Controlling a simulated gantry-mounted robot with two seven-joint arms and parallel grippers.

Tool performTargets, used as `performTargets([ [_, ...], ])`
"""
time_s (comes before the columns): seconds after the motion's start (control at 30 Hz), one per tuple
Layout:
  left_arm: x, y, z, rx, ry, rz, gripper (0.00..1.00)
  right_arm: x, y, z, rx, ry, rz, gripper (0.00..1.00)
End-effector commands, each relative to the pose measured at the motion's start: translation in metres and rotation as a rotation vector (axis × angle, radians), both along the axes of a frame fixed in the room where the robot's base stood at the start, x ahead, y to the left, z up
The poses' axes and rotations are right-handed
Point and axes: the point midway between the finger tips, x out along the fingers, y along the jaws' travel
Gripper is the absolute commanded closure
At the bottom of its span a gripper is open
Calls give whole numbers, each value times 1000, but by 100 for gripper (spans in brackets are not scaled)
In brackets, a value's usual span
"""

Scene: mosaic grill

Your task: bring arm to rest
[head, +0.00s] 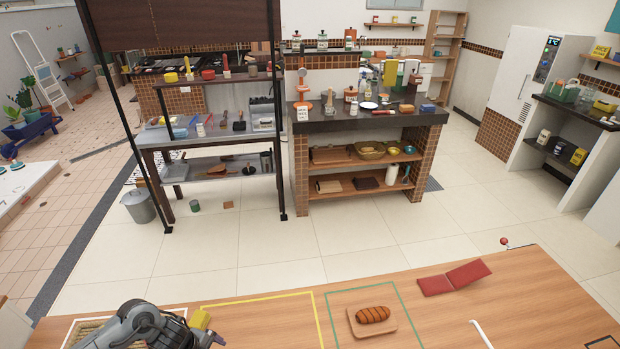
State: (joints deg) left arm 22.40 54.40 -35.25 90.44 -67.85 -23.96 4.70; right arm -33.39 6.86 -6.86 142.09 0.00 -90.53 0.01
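My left arm comes in at the bottom left of the head view, low over the wooden counter (262,326). Its gripper (208,335) is near the left end of the yellow outline, and its fingers are too small and partly hidden to tell open from shut. A yellow block (200,318) shows right beside the gripper; I cannot tell whether it is held. My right arm and gripper are not in view. A brown scored loaf or sausage (372,314) lies on a small wooden board (388,329) inside the green outline.
A red folded item (455,278) lies on the counter at right. A woven mat (88,330) is partly behind my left arm. A white bar (482,333) is at the front edge of view. A red ball (503,241) shows at the counter's far edge. Tiled floor separates the counter from shelving.

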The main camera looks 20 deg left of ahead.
Motion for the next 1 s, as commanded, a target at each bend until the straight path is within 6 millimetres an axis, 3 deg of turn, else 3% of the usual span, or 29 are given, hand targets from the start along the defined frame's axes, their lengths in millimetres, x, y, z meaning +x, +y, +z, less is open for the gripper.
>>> performTargets([
  [0.17, -3, -14, -2, 82, -164, 80, 0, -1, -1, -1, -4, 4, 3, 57],
  [0.33, -20, -19, 23, 176, -338, 275, 0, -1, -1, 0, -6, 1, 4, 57],
  [0.5, -57, -9, 63, 254, -424, 526, 0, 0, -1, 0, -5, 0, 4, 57],
  [0.8, -129, 9, 113, 331, -399, 860, 0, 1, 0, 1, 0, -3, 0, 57],
  [0.9, -152, 11, 124, 341, -365, 955, 0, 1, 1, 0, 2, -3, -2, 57],
  [1.0, -153, -3, 114, 280, -327, 1009, 0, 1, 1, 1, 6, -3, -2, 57],
])
